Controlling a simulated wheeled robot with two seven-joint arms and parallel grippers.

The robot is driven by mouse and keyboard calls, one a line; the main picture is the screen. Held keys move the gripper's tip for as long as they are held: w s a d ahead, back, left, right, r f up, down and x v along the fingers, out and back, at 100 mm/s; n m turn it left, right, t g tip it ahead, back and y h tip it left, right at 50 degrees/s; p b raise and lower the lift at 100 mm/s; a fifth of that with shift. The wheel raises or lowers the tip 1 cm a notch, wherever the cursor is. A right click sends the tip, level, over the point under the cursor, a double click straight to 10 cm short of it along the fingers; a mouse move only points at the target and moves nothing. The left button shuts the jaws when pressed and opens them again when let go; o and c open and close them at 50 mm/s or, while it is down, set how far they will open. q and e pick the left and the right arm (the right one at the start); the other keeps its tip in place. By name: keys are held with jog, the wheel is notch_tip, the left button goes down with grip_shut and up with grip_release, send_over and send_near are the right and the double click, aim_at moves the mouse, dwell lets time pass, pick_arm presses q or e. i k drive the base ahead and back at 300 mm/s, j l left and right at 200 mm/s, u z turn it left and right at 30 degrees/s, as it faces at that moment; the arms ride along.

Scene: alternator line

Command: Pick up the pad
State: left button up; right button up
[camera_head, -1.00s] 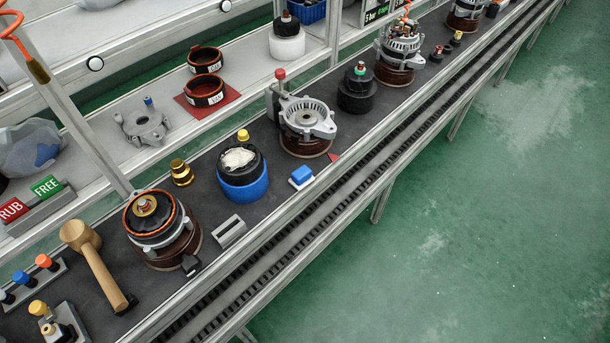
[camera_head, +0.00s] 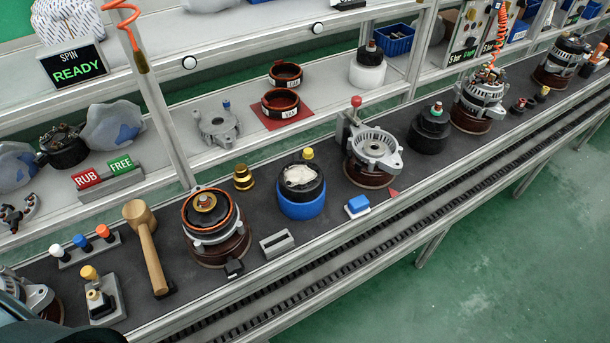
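A small blue pad-like block on a white base (camera_head: 357,205) lies on the dark bench mat near its front edge. I cannot tell for certain which of these is the pad. Neither of my grippers shows in the head view.
A silver housing (camera_head: 373,150) and black pot (camera_head: 430,130) stand to the right. A slotted rail runs along the front; green floor lies beyond.

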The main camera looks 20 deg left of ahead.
aim_at(357, 207)
jog(key=l+u, duration=0.3)
jog(key=l, duration=0.45)
jog(key=l+u, duration=0.35)
jog(key=l, duration=0.4)
jog(key=l+u, duration=0.3)
jog(key=l, duration=0.45)
jog(key=k, duration=0.05)
